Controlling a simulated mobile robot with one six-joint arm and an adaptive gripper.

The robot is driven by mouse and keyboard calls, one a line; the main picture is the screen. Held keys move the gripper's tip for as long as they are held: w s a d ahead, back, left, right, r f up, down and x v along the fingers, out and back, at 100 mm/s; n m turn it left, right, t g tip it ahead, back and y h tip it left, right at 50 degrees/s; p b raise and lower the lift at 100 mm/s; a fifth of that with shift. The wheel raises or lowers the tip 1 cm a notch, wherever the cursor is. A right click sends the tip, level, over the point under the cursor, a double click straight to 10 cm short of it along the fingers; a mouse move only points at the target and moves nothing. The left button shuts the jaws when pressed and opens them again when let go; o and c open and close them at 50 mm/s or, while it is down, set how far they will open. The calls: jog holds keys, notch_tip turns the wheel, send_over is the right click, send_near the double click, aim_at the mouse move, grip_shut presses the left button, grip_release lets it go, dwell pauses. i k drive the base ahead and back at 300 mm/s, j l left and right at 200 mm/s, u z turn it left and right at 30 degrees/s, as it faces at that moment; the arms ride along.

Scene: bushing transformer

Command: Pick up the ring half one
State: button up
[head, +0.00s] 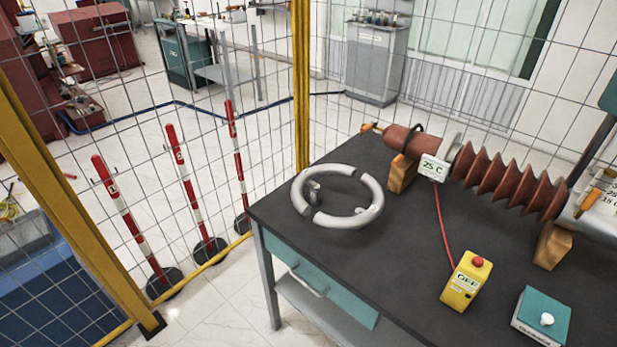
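Two grey ring halves lie on the dark table top (410,275), near its back left corner. Together they form a nearly closed ring with small gaps between their ends. One half (325,169) makes up the back left arc, with a metal clamp-like piece at its inner side. The other half (345,222) makes up the front and right arc, with a small light fitting on its inner side. I see no marking that tells which is ring half one. My gripper is not in view.
A ribbed brown bushing (505,182) rests on wooden blocks (402,175) to the right of the ring. A red cable runs from it to a yellow box (466,281). A teal-topped box (542,315) stands front right. Wire fence and striped posts (186,190) stand beyond the table.

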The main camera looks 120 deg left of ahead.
aim_at(306, 176)
jog(key=u, duration=3.7)
jog(key=i+j+z, duration=0.1)
jog(key=z, duration=0.25)
jog(key=i+j+z, duration=0.1)
jog(key=z, duration=0.3)
jog(key=i+j, duration=0.2)
jog(key=i+j+z, duration=0.15)
jog(key=j, duration=0.25)
jog(key=i+j, duration=0.2)
jog(key=j, duration=0.15)
jog(key=i+j+z, duration=0.15)
jog(key=j, duration=0.2)
jog(key=i+j, duration=0.2)
jog(key=j, duration=0.15)
jog(key=i+j+z, duration=0.15)
jog(key=j, duration=0.2)
jog(key=i+j, duration=0.15)
jog(key=j, duration=0.2)
jog(key=z, duration=0.05)
